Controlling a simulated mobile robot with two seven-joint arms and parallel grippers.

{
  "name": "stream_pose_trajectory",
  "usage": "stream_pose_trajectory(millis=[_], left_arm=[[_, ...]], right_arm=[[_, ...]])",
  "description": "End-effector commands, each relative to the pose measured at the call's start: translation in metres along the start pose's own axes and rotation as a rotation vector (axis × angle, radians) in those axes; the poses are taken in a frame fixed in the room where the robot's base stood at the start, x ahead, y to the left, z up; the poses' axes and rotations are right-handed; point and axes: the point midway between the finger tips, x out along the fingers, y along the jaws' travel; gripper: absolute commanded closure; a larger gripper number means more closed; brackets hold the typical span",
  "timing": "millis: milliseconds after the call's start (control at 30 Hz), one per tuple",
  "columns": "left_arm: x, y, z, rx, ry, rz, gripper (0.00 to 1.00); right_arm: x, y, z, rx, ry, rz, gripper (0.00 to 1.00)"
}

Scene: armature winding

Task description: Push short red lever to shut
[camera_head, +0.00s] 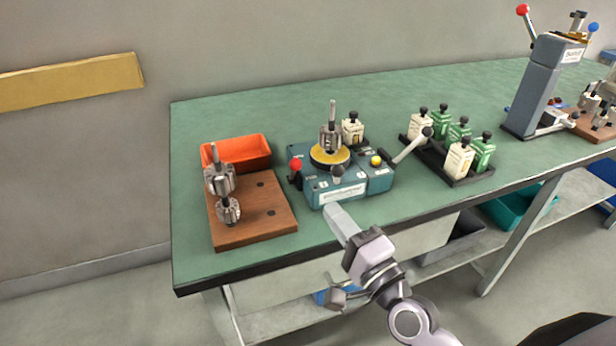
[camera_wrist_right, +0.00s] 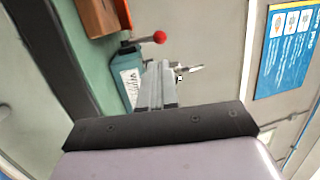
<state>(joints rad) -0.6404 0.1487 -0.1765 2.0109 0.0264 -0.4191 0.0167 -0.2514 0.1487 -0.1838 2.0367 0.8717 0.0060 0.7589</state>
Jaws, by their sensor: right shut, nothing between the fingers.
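The short red lever (camera_head: 295,164) has a red ball knob and stands at the left side of the teal winding machine (camera_head: 379,184). In the right wrist view the lever's red knob (camera_wrist_right: 160,37) shows beyond the fingers, on a thin rod, with part of the teal machine (camera_wrist_right: 126,78) behind. My right gripper (camera_head: 334,211) is shut and empty at the machine's front face, right of and nearer than the red knob. I cannot tell whether it touches the machine. Its fingers (camera_wrist_right: 158,78) also show in the right wrist view. My left gripper is not in view.
A wooden board (camera_head: 252,222) with armatures stands left, before an orange bin (camera_head: 245,152). A long grey lever (camera_head: 410,147) rises at the machine's right. A black tray (camera_head: 470,179) holds green and cream bottles. A grey press (camera_head: 535,85) stands far right. The front right bench top is clear.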

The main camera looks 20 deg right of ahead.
Motion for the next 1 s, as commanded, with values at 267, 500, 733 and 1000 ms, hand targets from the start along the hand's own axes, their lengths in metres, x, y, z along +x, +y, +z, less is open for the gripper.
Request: stream_pose_trajectory(millis=[267,500,733,1000], left_arm=[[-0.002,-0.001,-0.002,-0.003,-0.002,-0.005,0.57],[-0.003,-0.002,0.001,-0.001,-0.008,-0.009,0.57],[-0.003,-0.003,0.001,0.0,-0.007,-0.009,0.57],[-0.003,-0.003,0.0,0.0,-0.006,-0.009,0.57]], right_arm=[[0.049,-0.002,0.0,0.0,0.001,-0.002,1.0],[0.082,-0.001,0.0,-0.001,0.0,-0.001,1.0],[0.095,0.0,0.0,-0.001,0.0,0.001,1.0],[0.096,0.0,0.0,-0.001,0.0,0.001,1.0]])
